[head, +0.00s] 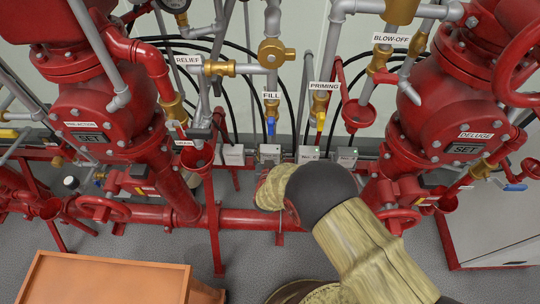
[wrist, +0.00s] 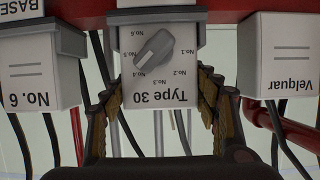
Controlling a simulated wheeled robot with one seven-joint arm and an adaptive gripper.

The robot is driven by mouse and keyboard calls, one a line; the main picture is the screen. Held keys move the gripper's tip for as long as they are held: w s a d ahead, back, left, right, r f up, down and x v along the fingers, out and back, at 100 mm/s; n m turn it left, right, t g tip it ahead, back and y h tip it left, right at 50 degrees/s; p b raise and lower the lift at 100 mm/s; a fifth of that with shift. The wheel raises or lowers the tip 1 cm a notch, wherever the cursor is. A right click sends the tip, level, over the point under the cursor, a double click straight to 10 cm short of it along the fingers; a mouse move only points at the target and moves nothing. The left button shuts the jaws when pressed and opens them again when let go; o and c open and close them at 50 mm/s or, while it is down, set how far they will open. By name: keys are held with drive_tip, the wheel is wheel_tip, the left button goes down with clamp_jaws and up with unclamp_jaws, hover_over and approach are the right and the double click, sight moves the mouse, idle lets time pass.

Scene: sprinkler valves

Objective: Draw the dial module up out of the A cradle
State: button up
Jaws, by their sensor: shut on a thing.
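The dial module (wrist: 182,72) is a white box marked "Type 30" with a grey rotary knob and numbered positions, upside down in the wrist view. A grey holder edge (wrist: 202,32) shows at its end by the red rail; no letter A is readable there. My gripper (wrist: 159,84) has a finger on each side of the module and is shut on it. The module still appears to be at the holder; how deep it sits I cannot tell. In the head view a small white module (head: 270,152) stands just beyond my wrist, which hides the fingers.
A "No. 6" module (wrist: 40,88) and a "Velquar" module (wrist: 280,55) flank it closely, with gaps between. Black cables hang behind. The FILL valve (head: 271,125) and PRIMING valve (head: 320,112) are just above the row in the head view. A red pipe (head: 245,218) runs below.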

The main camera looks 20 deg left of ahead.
sight(271, 149)
drive_tip(key=c, duration=0.3)
drive_tip(key=shift+r, duration=0.1)
drive_tip(key=shift+r+p, duration=0.4)
drive_tip(key=shift+r, duration=0.05)
drive_tip(key=r+p, duration=0.2)
drive_tip(key=r, duration=0.1)
drive_tip(key=shift+s+d, duration=0.1)
drive_tip(key=shift+d, duration=0.1)
drive_tip(key=s+d+r+p, duration=0.6)
drive_tip(key=s+d+r, duration=0.2)
drive_tip(key=d, duration=0.3)
drive_tip(key=shift+r, duration=0.5)
drive_tip(key=shift+w+r+p, duration=0.1)
drive_tip(key=shift+r+p, duration=0.15)
drive_tip(key=shift+p, duration=0.15)
drive_tip(key=shift+r, duration=0.35)
drive_tip(key=shift+r+p, duration=0.5)
drive_tip(key=shift+p, duration=0.1)
